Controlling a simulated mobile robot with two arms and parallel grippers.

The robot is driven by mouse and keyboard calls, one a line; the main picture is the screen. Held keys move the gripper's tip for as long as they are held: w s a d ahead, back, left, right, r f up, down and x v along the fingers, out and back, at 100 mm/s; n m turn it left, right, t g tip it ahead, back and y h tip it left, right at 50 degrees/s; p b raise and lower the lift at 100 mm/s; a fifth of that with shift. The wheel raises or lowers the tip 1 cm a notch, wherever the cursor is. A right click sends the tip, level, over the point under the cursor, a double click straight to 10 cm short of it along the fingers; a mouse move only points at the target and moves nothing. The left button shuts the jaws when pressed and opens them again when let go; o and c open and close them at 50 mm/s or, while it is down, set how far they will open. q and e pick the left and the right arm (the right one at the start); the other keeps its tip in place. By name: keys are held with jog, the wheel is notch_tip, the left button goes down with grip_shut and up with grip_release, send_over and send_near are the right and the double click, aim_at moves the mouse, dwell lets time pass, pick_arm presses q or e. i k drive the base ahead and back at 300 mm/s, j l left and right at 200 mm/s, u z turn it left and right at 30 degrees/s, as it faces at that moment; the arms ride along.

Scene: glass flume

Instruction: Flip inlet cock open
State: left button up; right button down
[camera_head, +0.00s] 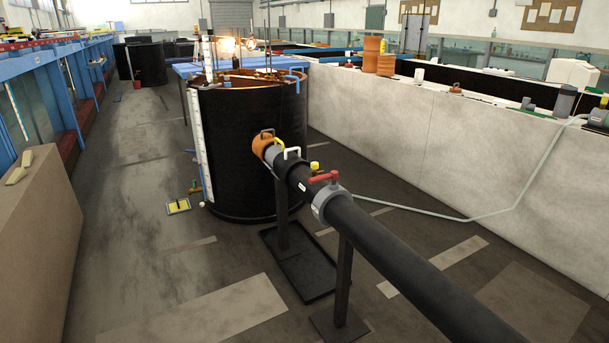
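A black round tank (245,160) stands on the floor, with a black pipe (400,265) running from its side toward the lower right. A red lever handle (323,177) sits on a grey collar (326,203) on the pipe. Nearer the tank, a white handle (291,152) and a yellow handle (279,142) stand on the pipe, beside an orange-brown fitting (264,147). A small yellow knob (314,166) is beside the pipe. I cannot tell which of these is the inlet cock. Neither of my grippers is in view.
A pale wall (420,125) runs along the right, with a thin hose (500,210) hanging from it. Stands with floor plates (300,275) carry the pipe. A yellow-edged pad (178,207) lies left of the tank. The left floor (130,190) is mostly clear.

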aim_at(334, 175)
jog(key=i+j, duration=0.3)
jog(key=j, duration=0.15)
jog(key=i+j+z, duration=0.1)
jog(key=i+j, duration=0.2)
jog(key=j, duration=0.15)
jog(key=i+j, duration=0.3)
jog(key=j, duration=0.15)
jog(key=i+j+z, duration=0.1)
jog(key=i+j, duration=0.15)
jog(key=j, duration=0.25)
jog(key=i+j, duration=0.25)
jog(key=j, duration=0.2)
jog(key=i+j, duration=0.3)
jog(key=j, duration=0.2)
jog(key=i+j+z, duration=0.1)
jog(key=i+j, duration=0.15)
jog(key=j, duration=0.25)
jog(key=i+j, duration=0.25)
jog(key=j, duration=0.25)
jog(key=z, duration=0.05)
